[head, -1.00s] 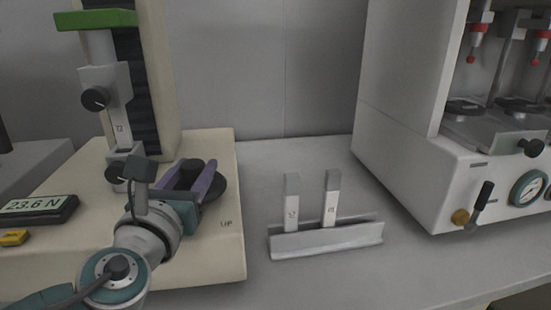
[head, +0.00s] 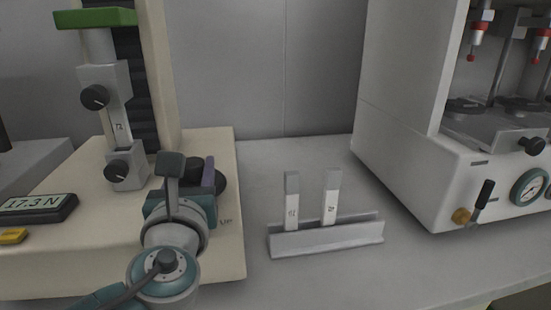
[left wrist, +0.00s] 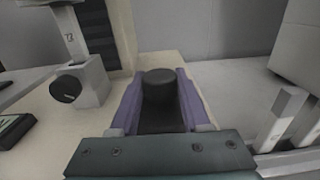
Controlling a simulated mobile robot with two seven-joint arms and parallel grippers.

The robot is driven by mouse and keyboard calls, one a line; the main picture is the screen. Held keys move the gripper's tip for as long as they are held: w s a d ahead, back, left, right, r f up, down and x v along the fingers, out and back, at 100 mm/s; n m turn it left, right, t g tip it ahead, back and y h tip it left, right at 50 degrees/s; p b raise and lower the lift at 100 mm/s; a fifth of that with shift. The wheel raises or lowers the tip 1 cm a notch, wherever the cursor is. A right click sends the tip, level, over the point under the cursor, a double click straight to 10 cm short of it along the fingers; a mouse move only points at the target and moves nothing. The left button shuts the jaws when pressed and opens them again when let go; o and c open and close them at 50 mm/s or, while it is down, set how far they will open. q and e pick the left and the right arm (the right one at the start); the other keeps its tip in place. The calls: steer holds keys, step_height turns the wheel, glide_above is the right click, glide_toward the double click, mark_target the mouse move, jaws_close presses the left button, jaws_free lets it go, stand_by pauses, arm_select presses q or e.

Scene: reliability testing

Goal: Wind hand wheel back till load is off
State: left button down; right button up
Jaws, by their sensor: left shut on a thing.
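The black hand wheel (head: 221,181) lies on the cream base of the test frame, beside the marking "UP". My left gripper (head: 199,172) is at the wheel, its purple fingers shut on the wheel's black knob. In the left wrist view the knob (left wrist: 160,86) stands between the two fingers (left wrist: 160,76). Part of the wheel is hidden by my gripper in the head view. The display (head: 36,207) reads 17.3 N. A pale strip marked T2 (head: 119,127) is held upright between the upper clamp (head: 97,74) and lower clamp (head: 126,171). My right gripper is not in view.
A grey rack (head: 325,238) with two upright strips stands right of the base. A white machine (head: 410,150) with a gauge (head: 527,187) and lever (head: 483,197) stands at the right. Bench between base and rack is clear.

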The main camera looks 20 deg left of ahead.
arm_select(q)
steer(key=shift+d+f+n+g+y+b, duration=0.15)
steer(key=shift+n+g+y+b, duration=0.45)
steer(key=shift+n+g+y, duration=0.45)
steer(key=n+g+y+b, duration=0.3)
steer(key=g+y+b, duration=0.1)
steer(key=shift+n, duration=0.25)
steer(key=shift+n+g+y+b, duration=0.75)
steer(key=shift+g+b, duration=0.3)
steer(key=shift+b, duration=0.25)
steer(key=shift+r, duration=0.2)
steer(key=shift+c, duration=1.9)
jaws_free()
steer(key=shift+a, duration=0.2)
